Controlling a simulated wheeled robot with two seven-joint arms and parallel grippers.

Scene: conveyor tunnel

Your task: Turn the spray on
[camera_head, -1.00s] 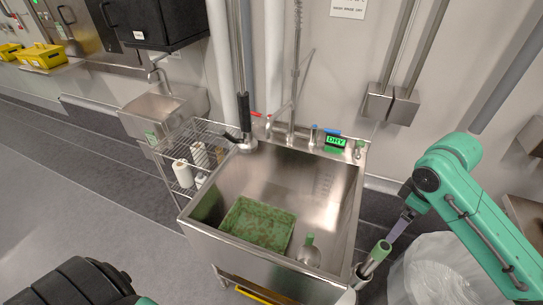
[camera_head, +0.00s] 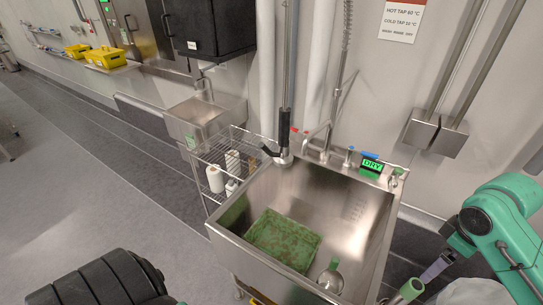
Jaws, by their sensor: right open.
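The spray (camera_head: 284,143) has a black grip and a metal head, and hangs upright from a metal riser at the sink's back left corner. A red tap handle (camera_head: 294,130) is beside it, and a blue one (camera_head: 349,149) is further right. The steel sink (camera_head: 352,205) looks dry inside, and a display (camera_head: 372,165) on its back ledge reads "DRY" in green. My right gripper (camera_head: 437,264) is at the lower right, outside the sink's right side, open and well away from the spray. My left gripper is not in view.
A green, brown-specked crate (camera_head: 284,240) and a metal scoop with a green handle (camera_head: 331,277) lie in the sink. The floor at left is clear.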

